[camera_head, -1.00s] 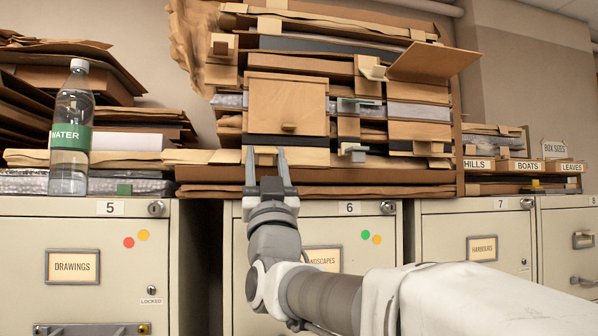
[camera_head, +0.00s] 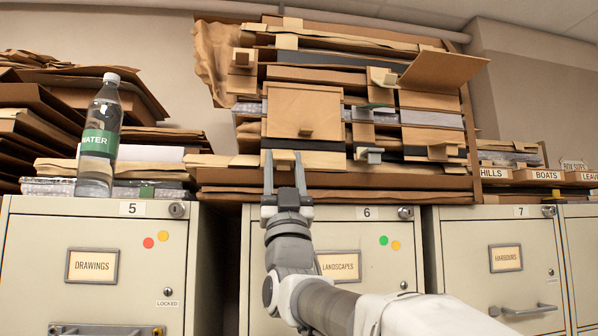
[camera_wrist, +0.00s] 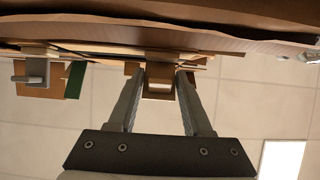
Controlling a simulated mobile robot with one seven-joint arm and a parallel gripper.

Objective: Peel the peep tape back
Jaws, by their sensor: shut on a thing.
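My gripper (camera_head: 284,156) is at the lower front of the cardboard stack, just below the tan door panel (camera_head: 295,110) with its small block knob (camera_head: 305,133). Its two fingers point up. In the wrist view my gripper (camera_wrist: 162,76) has its fingertips at the two sides of a small tan piece with a pale end (camera_wrist: 158,86), which it is shut on. I cannot tell for sure that this piece is the peep tape. The tape's attachment to the stack is hidden.
Grey filing cabinets (camera_head: 460,235) stand below the stack. A water bottle (camera_head: 101,140) stands upright on the left. An open flap (camera_head: 443,70) juts out at upper right. A grey clip (camera_wrist: 36,72) and a green piece (camera_wrist: 75,80) are left of my fingers in the wrist view.

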